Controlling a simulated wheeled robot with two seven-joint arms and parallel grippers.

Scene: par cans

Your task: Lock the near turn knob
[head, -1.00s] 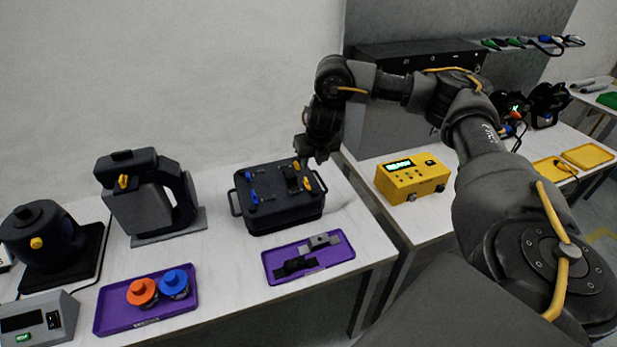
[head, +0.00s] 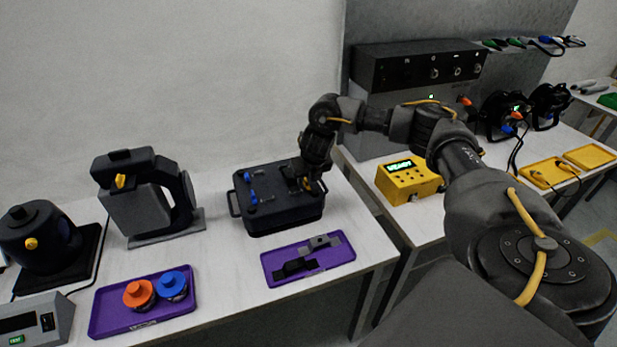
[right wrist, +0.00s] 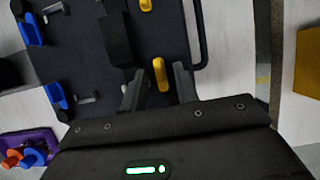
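A black case (head: 285,218) stands on the white table, and its lid fills much of the right wrist view (right wrist: 80,60). A yellow turn knob (right wrist: 160,74) on the lid lies between the two fingers of my right gripper (right wrist: 159,88). The fingers are apart, with a gap on each side of the knob. A second yellow knob (right wrist: 146,5) is at the top of the wrist view. Two blue knobs (right wrist: 31,33) (right wrist: 56,96) sit on the lid's other side. In the head view, my right gripper (head: 308,184) is over the case's right side. My left gripper is not in view.
A purple tray (head: 335,261) with dark and grey parts lies in front of the case. Another purple tray (head: 110,325) holds an orange and a blue cap. A yellow box (head: 408,183) stands on the right table. A dark raised bar (right wrist: 115,40) is beside the knob.

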